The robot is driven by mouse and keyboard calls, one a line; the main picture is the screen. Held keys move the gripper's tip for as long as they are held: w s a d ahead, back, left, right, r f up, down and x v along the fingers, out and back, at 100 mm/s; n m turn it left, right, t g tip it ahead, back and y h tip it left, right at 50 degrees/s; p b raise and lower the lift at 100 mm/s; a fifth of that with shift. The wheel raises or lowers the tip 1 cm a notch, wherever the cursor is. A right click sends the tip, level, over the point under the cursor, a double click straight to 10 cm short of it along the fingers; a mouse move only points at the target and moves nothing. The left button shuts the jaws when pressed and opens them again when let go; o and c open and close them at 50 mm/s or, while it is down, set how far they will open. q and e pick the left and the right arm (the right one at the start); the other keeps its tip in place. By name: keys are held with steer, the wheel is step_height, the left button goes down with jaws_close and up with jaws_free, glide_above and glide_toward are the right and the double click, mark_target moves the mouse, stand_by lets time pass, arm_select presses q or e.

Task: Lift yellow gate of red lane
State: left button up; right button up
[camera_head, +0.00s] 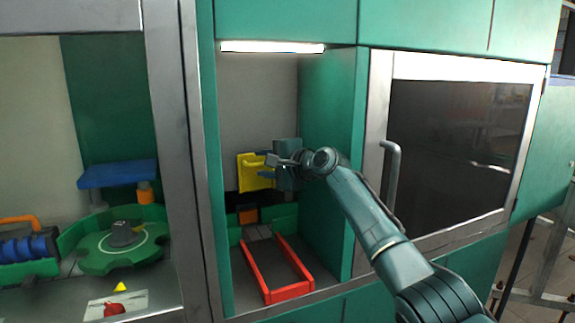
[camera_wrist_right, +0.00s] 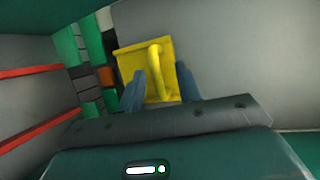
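The yellow gate (camera_head: 248,177) is an upright panel with a bar handle at the back of the middle bay, above the far end of the red lane (camera_head: 249,264). The gate also shows in the right wrist view (camera_wrist_right: 131,62), with its handle (camera_wrist_right: 155,60) facing me. My right gripper (camera_head: 265,166) is at the gate. Its two blue fingers (camera_wrist_right: 161,88) are spread, one on each side of the handle, with gaps visible. Whether the fingertips touch the gate is unclear. My left gripper is not in view.
An orange block (camera_head: 247,214) is below the gate, between green walls (camera_head: 284,217). The red lane's floor looks clear. A steel post (camera_head: 178,130) bounds the bay at left and a green side wall (camera_head: 327,130) at right. A green turntable (camera_head: 118,253) stands in the left bay.

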arm_select(q)
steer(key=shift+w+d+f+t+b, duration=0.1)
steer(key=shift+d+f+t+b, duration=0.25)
steer(key=shift+b, duration=1.1)
arm_select(e)
steer(key=v, duration=1.1)
steer(key=shift+r, duration=0.2)
steer(key=shift+s+d, duration=0.1)
